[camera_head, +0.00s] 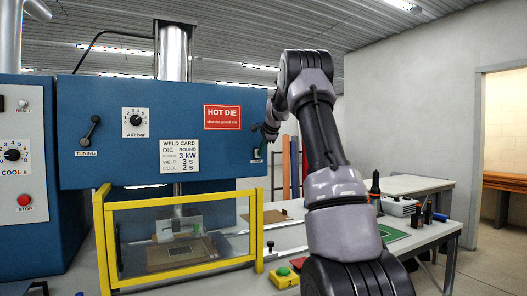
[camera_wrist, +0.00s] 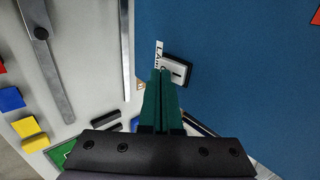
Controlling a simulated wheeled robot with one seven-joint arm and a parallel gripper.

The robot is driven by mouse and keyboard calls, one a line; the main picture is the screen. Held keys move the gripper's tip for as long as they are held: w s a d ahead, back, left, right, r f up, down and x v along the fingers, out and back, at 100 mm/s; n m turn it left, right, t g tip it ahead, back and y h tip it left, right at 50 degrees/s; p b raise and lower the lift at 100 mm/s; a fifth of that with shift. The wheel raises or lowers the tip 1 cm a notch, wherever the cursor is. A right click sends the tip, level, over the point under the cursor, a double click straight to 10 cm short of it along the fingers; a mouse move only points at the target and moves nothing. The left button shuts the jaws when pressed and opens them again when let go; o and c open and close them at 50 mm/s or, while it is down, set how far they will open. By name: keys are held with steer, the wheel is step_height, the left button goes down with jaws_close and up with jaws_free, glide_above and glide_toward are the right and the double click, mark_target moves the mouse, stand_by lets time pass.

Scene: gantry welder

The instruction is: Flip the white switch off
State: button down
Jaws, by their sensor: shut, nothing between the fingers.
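In the head view the switch (camera_head: 257,153) is small, at the right edge of the blue housing. My gripper (camera_wrist: 163,74) is shut and empty, its dark green fingers side by side. The fingertips overlap the left edge of the switch in the wrist view; I cannot tell whether they touch it. In the head view my gripper (camera_head: 268,130) is at the housing's right edge, just above the switch.
A yellow guard frame (camera_head: 180,202) stands in front of the die below the housing. A yellow box with a green button (camera_head: 284,276) sits on the table. Tools and a green mat (camera_head: 392,233) lie right of my arm. A tuning lever (camera_head: 89,131) is further left.

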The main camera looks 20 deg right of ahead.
steer(key=shift+w+f, duration=0.1)
steer(key=shift+w, duration=0.05)
stand_by(0.3)
steer(key=shift+w+r, duration=0.1)
steer(key=shift+r, duration=0.85)
